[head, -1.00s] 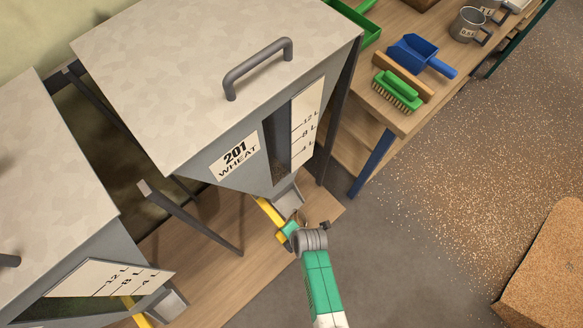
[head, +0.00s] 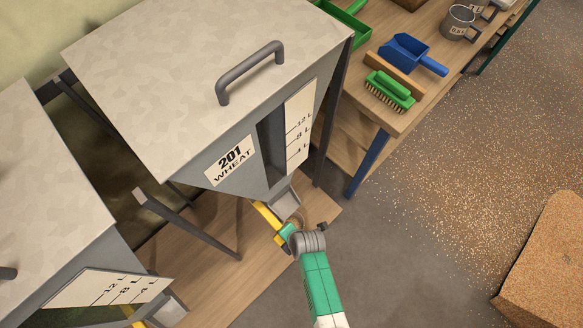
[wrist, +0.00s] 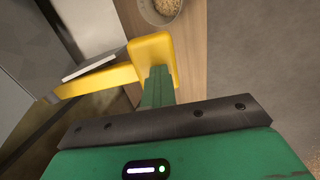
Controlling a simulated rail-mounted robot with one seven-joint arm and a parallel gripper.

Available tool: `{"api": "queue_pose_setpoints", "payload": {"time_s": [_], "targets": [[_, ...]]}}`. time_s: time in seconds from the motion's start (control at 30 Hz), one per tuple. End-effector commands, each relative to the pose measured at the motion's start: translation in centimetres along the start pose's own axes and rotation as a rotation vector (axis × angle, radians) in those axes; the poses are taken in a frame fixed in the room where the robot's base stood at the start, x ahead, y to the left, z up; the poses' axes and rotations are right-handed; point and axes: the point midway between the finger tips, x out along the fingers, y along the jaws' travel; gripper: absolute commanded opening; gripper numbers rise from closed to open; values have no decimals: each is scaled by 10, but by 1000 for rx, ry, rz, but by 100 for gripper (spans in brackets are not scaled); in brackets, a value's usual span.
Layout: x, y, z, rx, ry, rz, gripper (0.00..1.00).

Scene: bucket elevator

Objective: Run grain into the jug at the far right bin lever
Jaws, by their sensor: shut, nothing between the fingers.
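The grey bin marked 201 WHEAT (head: 232,160) is the right one of two bins in the head view. Its yellow lever (head: 267,214) sticks out beside the spout (head: 285,203) at its bottom. My gripper (head: 287,231) is at the lever's outer end. In the wrist view my shut green fingers (wrist: 157,88) lie against or very close to the yellow lever's end plate (wrist: 152,52), with nothing held. A round grey vessel with grain inside, probably the jug (wrist: 160,10), shows at the top of the wrist view. In the head view it is mostly hidden behind my wrist.
A second bin (head: 40,160) stands at the left. A workbench (head: 400,121) at the upper right holds a green brush (head: 389,90), a blue scoop (head: 410,55) and grey measuring cups (head: 458,22). Grain is scattered on the floor, near a brown block (head: 550,260).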

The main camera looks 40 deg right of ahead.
Motion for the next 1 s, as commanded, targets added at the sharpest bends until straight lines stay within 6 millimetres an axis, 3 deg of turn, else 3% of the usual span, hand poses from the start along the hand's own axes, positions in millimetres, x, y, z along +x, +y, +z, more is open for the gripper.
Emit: {"api": "queue_pose_setpoints", "payload": {"time_s": [0.03,0.4,0.6,0.73,1.0], "targets": [[1,-11,-5,0,8,-21,0],[-87,-6,-2,-1,1,-5,0],[-123,-8,-2,-1,1,-3,0],[-135,-8,-2,-2,2,-3,0],[-138,-8,-1,-1,2,-3,0]]}}
